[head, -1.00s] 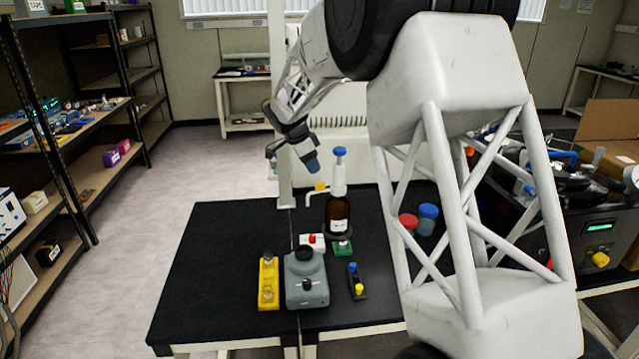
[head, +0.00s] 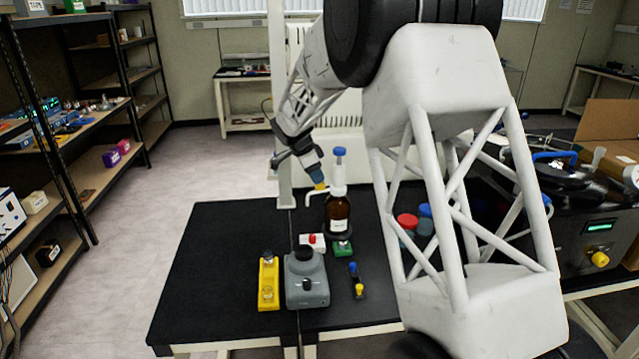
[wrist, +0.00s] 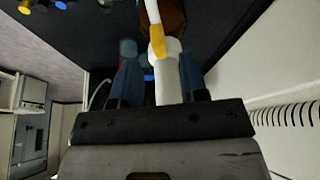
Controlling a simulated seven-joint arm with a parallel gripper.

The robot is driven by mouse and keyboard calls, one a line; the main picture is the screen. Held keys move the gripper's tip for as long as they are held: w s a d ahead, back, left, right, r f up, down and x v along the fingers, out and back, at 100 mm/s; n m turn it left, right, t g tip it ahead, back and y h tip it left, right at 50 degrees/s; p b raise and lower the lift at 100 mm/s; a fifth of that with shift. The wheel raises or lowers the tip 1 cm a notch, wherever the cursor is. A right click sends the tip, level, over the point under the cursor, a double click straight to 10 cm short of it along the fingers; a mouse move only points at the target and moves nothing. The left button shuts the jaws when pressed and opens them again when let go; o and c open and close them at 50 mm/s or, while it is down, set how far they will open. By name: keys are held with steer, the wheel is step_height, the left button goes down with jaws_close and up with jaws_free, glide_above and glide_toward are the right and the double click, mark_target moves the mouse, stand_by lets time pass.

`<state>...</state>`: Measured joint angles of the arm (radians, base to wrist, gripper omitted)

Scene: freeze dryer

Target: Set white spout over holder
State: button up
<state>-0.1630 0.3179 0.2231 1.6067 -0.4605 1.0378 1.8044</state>
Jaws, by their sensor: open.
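A brown bottle (head: 338,213) with a white pump top (head: 338,174) and blue cap (head: 340,152) stands upright on the black table. Its white spout (head: 312,193) points left and bends down at its end; it also shows in the wrist view (wrist: 152,12). A yellow part (wrist: 158,45) is by the spout. My gripper (head: 318,182) is tilted down at the pump top. In the wrist view its open blue fingers (wrist: 160,82) lie on either side of the white pump body; contact cannot be told. I cannot tell which item is the holder.
Red and blue-lidded jars (head: 407,222) stand right, partly behind my arm. The table's left side is clear.

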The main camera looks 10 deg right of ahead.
steer(key=shift+x, duration=1.85)
steer(key=shift+c, duration=0.4)
jaws_close()
